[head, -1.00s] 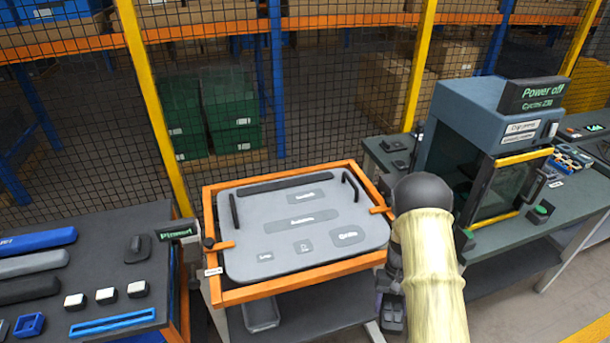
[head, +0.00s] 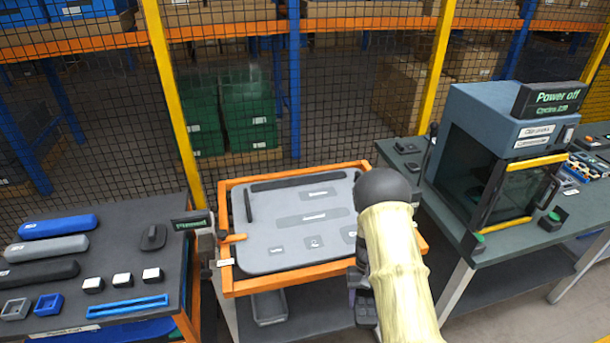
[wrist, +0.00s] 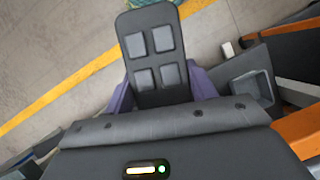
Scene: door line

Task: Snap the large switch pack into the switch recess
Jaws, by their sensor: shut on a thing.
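The large switch pack (wrist: 155,58) is a dark, round-ended plate with grey square buttons in the wrist view. My gripper (wrist: 163,92) is shut on it, with purplish fingers at both sides. In the head view my gripper (head: 360,280) is low beside the right front of the grey door panel (head: 265,225), mostly hidden by my arm. The panel lies tilted in an orange frame (head: 290,285) and has several darker labelled recesses. The labels are too blurred to tell which is the switch recess. My arm hides the panel's right part. The pack is apart from the panel.
A dark table (head: 130,235) at left holds blue, grey and black bars, white-topped blocks and small frames. A blue-grey machine (head: 500,130) with a "Power off" sign stands on the right bench. A mesh fence with yellow posts runs behind. Orange clamps sit on the frame.

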